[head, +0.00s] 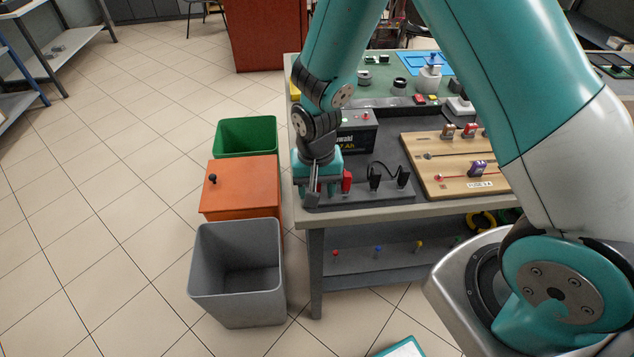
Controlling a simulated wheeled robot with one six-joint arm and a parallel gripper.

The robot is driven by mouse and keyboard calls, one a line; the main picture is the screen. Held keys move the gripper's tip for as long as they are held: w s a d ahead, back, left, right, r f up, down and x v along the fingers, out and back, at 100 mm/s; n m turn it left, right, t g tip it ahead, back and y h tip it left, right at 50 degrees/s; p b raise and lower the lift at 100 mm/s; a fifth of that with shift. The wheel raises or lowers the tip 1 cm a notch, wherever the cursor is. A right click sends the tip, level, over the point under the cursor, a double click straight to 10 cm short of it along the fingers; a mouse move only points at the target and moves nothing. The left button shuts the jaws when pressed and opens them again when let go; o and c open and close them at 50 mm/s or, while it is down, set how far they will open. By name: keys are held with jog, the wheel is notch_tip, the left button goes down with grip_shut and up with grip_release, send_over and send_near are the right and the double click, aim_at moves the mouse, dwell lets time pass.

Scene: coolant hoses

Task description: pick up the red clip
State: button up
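A red clip (347,181) stands upright near the left end of a dark grey rack (365,199) at the table's front left corner. My gripper (322,188) points down over that end of the rack, immediately left of the red clip. A grey finger shows at its left side, and a bit of red shows beside it. I cannot tell whether my gripper touches the clip, or how far apart its fingers are. Two black clips (375,178) (403,176) joined by a black cable stand farther right on the rack.
A black battery (358,135) stands behind the rack. A wooden fuse board (440,186) lies to the right. Green (245,122), orange (240,210) and grey (238,312) bins stand on the floor left of the table. The tiled floor farther left is clear.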

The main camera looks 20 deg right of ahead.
grip_shut()
jog(key=shift+r, duration=0.1)
notch_tip(320, 180, up, 31)
jog(key=p, duration=0.3)
jog(key=shift+p, duration=0.35)
dwell(0.3)
